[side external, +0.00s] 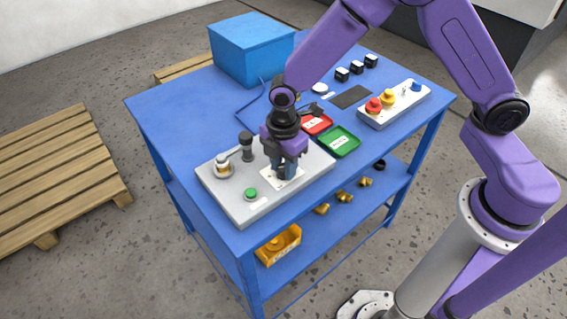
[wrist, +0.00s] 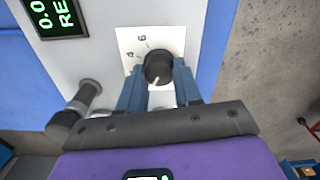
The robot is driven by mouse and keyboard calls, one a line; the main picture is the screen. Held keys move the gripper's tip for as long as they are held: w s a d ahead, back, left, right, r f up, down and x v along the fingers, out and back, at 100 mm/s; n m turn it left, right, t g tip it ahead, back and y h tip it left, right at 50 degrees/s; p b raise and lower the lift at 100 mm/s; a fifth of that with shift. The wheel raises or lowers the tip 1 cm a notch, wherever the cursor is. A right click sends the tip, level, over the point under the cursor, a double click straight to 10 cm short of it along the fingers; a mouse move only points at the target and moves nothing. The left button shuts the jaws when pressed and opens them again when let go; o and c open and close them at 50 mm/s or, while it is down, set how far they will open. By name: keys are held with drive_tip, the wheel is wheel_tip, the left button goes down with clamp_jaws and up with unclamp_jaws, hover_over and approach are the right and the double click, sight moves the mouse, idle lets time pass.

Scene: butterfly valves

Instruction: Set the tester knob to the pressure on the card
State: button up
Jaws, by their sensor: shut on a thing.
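The tester is a light grey panel (side external: 232,201) on the blue table. Its dark round knob (wrist: 158,66) sits on a white dial plate (wrist: 128,44); the figures 4 and 6 show on the plate. A pale mark on the knob points toward the lower edge of the wrist view. A dark display (wrist: 56,17) shows green characters starting "0.0" and "RE", cut off. I cannot make out a pressure card.
The panel also carries a green button (side external: 251,193), a black upright post (side external: 246,145) and a brass-and-white fitting (side external: 222,165). Red (side external: 316,124) and green (side external: 339,141) trays lie behind my gripper. A button box (side external: 394,103) and blue bin (side external: 252,48) stand farther back.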

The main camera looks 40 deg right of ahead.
drive_tip(key=m, duration=0.7)
drive_tip(key=shift+m, duration=0.4)
drive_tip(key=m, duration=0.3)
drive_tip(key=shift+w+m, duration=0.1)
drive_tip(key=shift+m, duration=0.2)
drive_tip(key=shift+d+m, duration=0.1)
drive_tip(key=shift+m, duration=1.8)
drive_tip(key=o, duration=1)
drive_tip(key=shift+o, duration=0.2)
